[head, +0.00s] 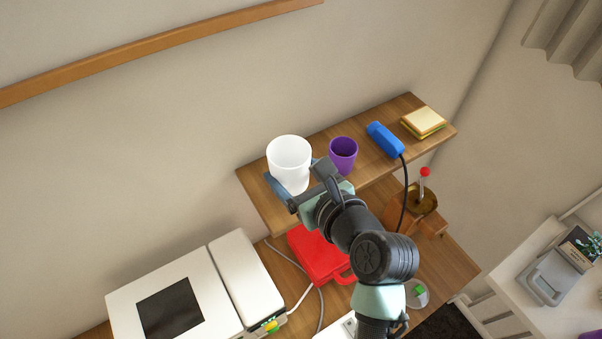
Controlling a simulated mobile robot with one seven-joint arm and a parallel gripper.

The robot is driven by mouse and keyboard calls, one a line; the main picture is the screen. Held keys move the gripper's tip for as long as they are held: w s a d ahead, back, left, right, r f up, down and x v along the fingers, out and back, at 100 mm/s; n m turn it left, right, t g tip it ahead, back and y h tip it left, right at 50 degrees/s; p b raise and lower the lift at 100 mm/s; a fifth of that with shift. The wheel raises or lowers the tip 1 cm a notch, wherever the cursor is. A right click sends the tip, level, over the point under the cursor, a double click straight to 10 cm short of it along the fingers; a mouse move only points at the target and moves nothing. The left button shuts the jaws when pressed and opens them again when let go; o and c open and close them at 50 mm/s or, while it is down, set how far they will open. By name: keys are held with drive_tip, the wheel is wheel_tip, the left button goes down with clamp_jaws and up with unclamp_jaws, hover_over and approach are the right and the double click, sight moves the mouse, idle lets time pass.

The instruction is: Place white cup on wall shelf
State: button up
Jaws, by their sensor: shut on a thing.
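A white cup (289,163) is upright at the left part of the wooden wall shelf (258,201), in the head view. My gripper (290,191) is shut on the white cup, with its fingers at the cup's lower side. The cup overlaps the shelf's left part in the picture; I cannot tell whether its base touches the shelf. My gripper and arm hide part of the shelf's front edge.
Below are a red case (317,256), a white appliance (244,276) and a red-knobbed lever (425,185). The shelf's left end is bare.

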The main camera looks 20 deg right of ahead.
sight(294, 187)
drive_tip(key=shift+f, duration=2.2)
drive_tip(key=o, duration=1.3)
drive_tip(key=shift+f, duration=0.1)
